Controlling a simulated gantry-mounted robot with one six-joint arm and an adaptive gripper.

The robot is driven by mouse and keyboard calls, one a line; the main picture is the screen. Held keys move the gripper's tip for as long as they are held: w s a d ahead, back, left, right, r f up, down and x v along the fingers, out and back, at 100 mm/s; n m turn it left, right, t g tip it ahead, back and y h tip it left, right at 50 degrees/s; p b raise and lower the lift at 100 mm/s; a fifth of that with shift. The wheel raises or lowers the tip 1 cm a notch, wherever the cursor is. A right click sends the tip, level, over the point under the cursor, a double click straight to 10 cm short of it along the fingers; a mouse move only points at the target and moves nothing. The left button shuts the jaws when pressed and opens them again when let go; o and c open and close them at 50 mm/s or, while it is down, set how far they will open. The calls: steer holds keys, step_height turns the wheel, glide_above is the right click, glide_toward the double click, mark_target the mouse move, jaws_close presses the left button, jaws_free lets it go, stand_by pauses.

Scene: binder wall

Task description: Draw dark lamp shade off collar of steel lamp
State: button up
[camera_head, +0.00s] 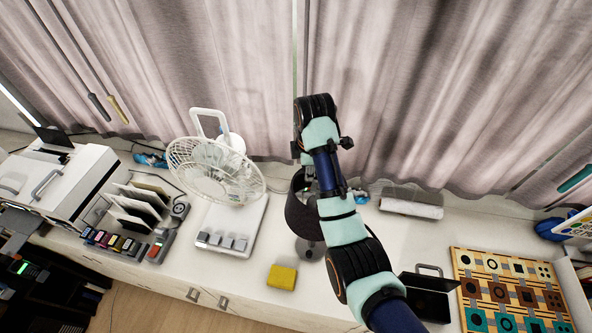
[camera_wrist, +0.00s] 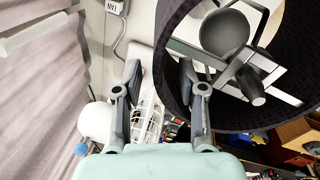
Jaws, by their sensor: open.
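The dark lamp shade (camera_head: 299,212) is on the steel lamp in the middle of the counter, partly hidden behind my arm. The lamp's round grey base (camera_head: 310,250) shows below it. In the wrist view, the shade (camera_wrist: 171,22) fills the upper right as a dark ring. Inside it are pale metal bars (camera_wrist: 193,52) and a dark rounded part (camera_wrist: 225,32). My gripper (camera_wrist: 158,66) is open. Its right finger overlaps the shade's near wall and its left finger is outside the shade. I cannot tell whether either finger touches it. The collar is not clearly visible.
A white fan (camera_head: 216,170) stands left of the lamp, and a yellow block (camera_head: 282,277) lies in front. A grey-white box (camera_head: 411,204) is to the right, near the curtain (camera_head: 400,90). A black box (camera_head: 428,298) and a patterned board (camera_head: 505,290) are at front right.

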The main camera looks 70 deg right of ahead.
mark_target(307, 184)
steer(key=shift+d+f, duration=0.1)
steer(key=shift+f, duration=0.25)
steer(key=shift+w+d+f, duration=0.1)
steer(key=shift+d+f, duration=0.05)
steer(key=shift+f, duration=0.9)
steer(key=shift+d+f, duration=0.1)
steer(key=shift+f, duration=0.95)
steer(key=c, duration=0.8)
jaws_close()
steer(key=shift+r, duration=0.1)
steer(key=shift+r, duration=2.4)
